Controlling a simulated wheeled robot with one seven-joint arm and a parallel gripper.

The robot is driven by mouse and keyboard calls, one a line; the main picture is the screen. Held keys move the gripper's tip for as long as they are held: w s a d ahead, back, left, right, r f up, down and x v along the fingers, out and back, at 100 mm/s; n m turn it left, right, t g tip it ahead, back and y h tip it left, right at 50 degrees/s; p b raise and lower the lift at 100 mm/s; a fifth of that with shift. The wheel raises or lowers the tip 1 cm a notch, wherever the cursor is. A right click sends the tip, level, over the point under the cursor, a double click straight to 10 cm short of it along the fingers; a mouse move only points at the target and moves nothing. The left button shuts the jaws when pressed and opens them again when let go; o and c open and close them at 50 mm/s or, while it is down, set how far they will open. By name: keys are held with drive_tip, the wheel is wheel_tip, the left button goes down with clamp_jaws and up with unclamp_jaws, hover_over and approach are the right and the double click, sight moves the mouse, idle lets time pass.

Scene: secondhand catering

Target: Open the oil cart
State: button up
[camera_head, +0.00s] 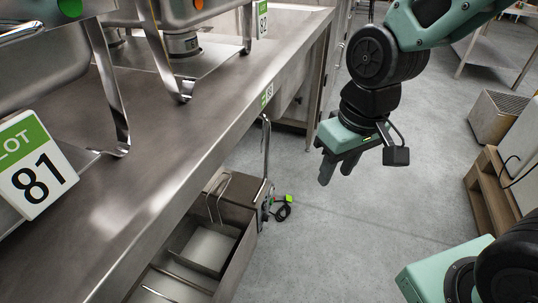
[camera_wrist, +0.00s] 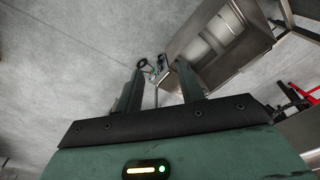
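A low steel box on the floor, which looks like the oil cart (camera_head: 236,246), sits partly under the steel counter. Its visible top shows open compartments, a thin wire handle (camera_head: 210,200) and a darker cover at the far end. A black cable with a green tag lies beside it. The cart (camera_wrist: 247,57) also shows in the upper right of the wrist view. My gripper (camera_head: 337,168) hangs above the floor to the right of the cart, apart from it. In the wrist view its two fingers (camera_wrist: 160,85) stand apart with nothing between them. The counter hides part of the cart.
The steel counter (camera_head: 150,130) runs along the left, with fryer-like units and a lot 81 sign (camera_head: 38,172) on it. A wooden pallet (camera_head: 492,190) and a metal box (camera_head: 497,116) stand at the right. The grey floor between is clear.

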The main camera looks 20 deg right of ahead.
drive_tip(key=w+d+f+m+b, duration=0.35)
drive_tip(key=f+b, duration=0.25)
drive_tip(key=f, duration=0.3)
drive_tip(key=w+d+f+m+b, duration=0.25)
drive_tip(key=w+f+b, duration=0.25)
drive_tip(key=f+b, duration=0.3)
drive_tip(key=m+t+y+b, duration=0.2)
drive_tip(key=m+t+y, duration=0.5)
drive_tip(key=m+y, duration=1.1)
approach(268, 143)
drive_tip(key=shift+w+a+r+m+h+b, duration=0.25)
drive_tip(key=shift+w+a+m+h+b, duration=0.45)
drive_tip(key=shift+a, duration=0.75)
drive_tip(key=shift+w+a+r+m+h+b, duration=0.15)
drive_tip(key=shift+w+a+r+m+b, duration=0.15)
drive_tip(key=shift+w+a+b, duration=1)
drive_tip(key=shift+w+a+r+m+h+b, duration=0.2)
drive_tip(key=shift+w+a+m+h+b, duration=0.4)
drive_tip(key=shift+a, duration=1.05)
drive_tip(key=shift+s, duration=0.2)
